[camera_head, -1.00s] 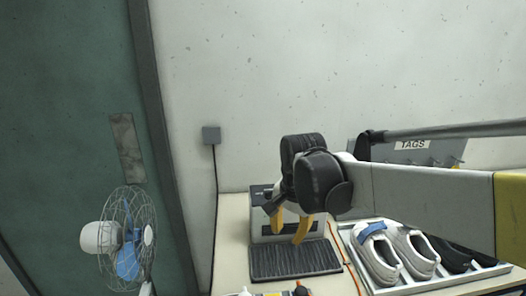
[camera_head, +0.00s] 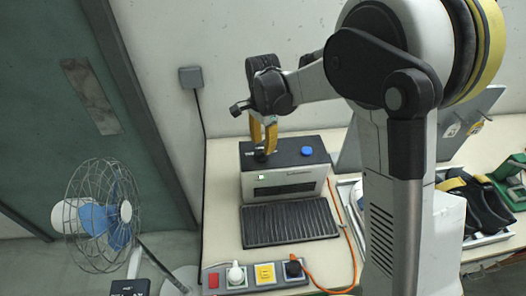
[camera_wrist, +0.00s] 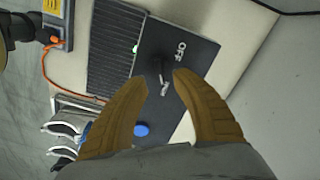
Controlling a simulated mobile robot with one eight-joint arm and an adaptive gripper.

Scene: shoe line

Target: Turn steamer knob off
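The steamer (camera_head: 284,184) is a box with a dark top and light grey front, standing on the bench behind a black ribbed mat. Its black knob (camera_head: 261,155) is on the left of the top. In the wrist view the knob (camera_wrist: 157,64) shows near an "OFF" label, with a second label partly hidden by a fingertip. A small green light (camera_wrist: 136,49) is lit beside it. My gripper (camera_head: 263,146) points down at the knob with yellow fingers. In the wrist view my gripper (camera_wrist: 164,80) is open, its fingertips apart around the knob's near side; contact cannot be told.
A blue button (camera_head: 307,151) is on the steamer's right top. The black ribbed mat (camera_head: 290,222) lies in front. A plug strip (camera_head: 255,276) with an orange cable is at the bench front. A fan (camera_head: 100,215) stands left. A shoe tray (camera_head: 486,239) is right.

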